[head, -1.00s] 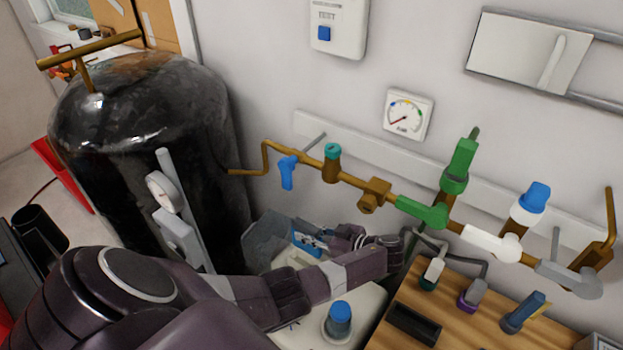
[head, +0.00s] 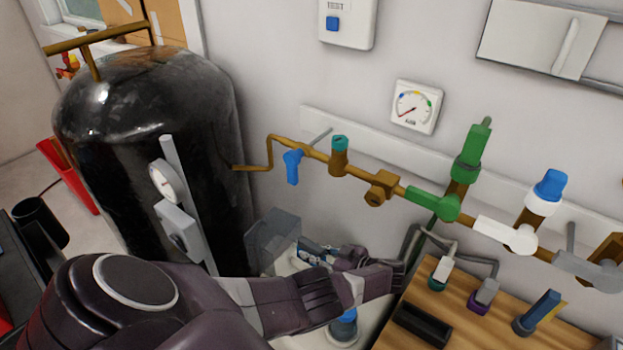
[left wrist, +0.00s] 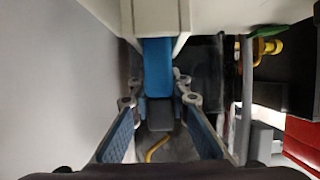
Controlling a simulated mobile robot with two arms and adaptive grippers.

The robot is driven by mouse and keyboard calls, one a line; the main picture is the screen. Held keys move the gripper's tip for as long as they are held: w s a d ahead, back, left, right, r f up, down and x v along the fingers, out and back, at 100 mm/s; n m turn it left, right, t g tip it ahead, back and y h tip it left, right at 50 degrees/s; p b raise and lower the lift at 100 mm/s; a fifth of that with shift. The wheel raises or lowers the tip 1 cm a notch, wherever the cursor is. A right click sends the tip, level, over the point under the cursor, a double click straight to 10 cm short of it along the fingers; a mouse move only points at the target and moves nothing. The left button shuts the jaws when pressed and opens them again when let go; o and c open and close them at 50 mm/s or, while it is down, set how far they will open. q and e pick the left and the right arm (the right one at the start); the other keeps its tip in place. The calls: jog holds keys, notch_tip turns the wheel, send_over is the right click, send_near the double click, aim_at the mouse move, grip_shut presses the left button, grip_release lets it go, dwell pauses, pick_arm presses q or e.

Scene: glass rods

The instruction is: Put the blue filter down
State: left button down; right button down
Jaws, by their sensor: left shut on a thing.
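In the left wrist view the blue filter (left wrist: 158,66) shows as a blue piece with a pale housing around its upper part. My left gripper (left wrist: 160,100) has its two fingers closed in on either side of it, with a grey part between them. In the head view my left gripper (head: 318,253) is low, between the black tank and the wooden board, over the pale counter. My own forearm hides much of it, and the held filter cannot be made out clearly there. My right gripper is out of view.
A grey box-like piece (head: 275,237) is close to the left gripper. A black tank (head: 145,150) stands left. Pipes with valves (head: 383,187) run along the wall. A wooden board (head: 460,325) with several fittings lies right. A blue-topped fitting (head: 343,328) is just below my forearm.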

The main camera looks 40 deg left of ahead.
aim_at(323, 256)
pick_arm(q)
jog(key=c, duration=1.8)
grip_release()
jog(key=shift+f, duration=0.25)
jog(key=shift+d+r, duration=0.1)
jog(key=shift+d, duration=0.05)
jog(key=shift+d+r, duration=0.1)
jog(key=shift+d, duration=0.15)
jog(key=v, duration=0.6)
jog(key=shift+d+r, duration=0.25)
jog(key=shift+d, duration=0.1)
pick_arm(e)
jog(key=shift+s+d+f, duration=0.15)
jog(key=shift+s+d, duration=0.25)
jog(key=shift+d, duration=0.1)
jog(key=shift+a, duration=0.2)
